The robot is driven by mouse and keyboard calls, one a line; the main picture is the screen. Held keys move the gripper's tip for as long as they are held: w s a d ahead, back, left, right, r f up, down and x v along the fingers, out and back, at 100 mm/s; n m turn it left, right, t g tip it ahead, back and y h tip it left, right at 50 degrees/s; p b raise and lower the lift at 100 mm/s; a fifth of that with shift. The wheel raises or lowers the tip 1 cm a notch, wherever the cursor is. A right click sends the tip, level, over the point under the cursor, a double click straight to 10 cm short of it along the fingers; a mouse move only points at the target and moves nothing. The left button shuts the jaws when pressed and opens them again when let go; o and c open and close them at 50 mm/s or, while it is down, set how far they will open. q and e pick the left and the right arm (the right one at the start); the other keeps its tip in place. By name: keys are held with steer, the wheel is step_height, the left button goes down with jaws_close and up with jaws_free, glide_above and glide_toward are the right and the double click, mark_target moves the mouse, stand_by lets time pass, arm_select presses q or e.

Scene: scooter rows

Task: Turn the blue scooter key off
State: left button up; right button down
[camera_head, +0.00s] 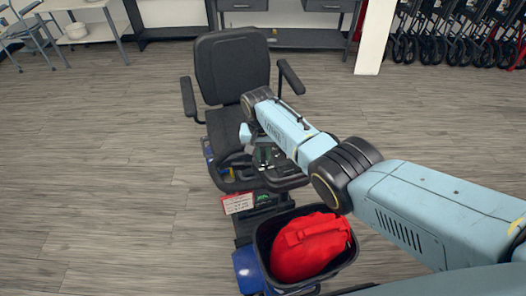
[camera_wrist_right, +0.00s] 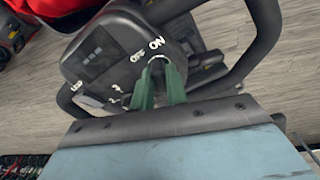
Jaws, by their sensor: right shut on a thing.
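The blue scooter (camera_head: 246,268) stands in the middle of the head view, with a black seat (camera_head: 232,68) behind its tiller. In the right wrist view its dark console (camera_wrist_right: 112,58) carries white ON and OFF marks. My right gripper (camera_head: 264,156) is over the console. In the right wrist view its green fingers (camera_wrist_right: 159,76) are shut at the key switch (camera_wrist_right: 159,60), just below the ON and OFF marks. The key is mostly hidden between the fingertips, and its angle cannot be read. My left gripper is not in view.
A black basket (camera_head: 347,261) with a red bag (camera_head: 309,247) hangs at the scooter's front. Looped handlebars (camera_wrist_right: 262,38) flank the console closely. A white pillar (camera_head: 374,38) and a row of folded wheeled walkers (camera_head: 450,35) stand behind. The wood floor at left is clear.

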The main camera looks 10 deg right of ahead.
steer(key=n+p, duration=0.1)
steer(key=n, duration=0.3)
steer(key=shift+y, duration=0.3)
steer(key=n, duration=0.2)
steer(key=shift+d+n, duration=0.1)
steer(key=shift+n, duration=0.3)
steer(key=shift+n+y, duration=0.3)
steer(key=shift+n, duration=1.2)
steer(key=c, duration=1.4)
jaws_free()
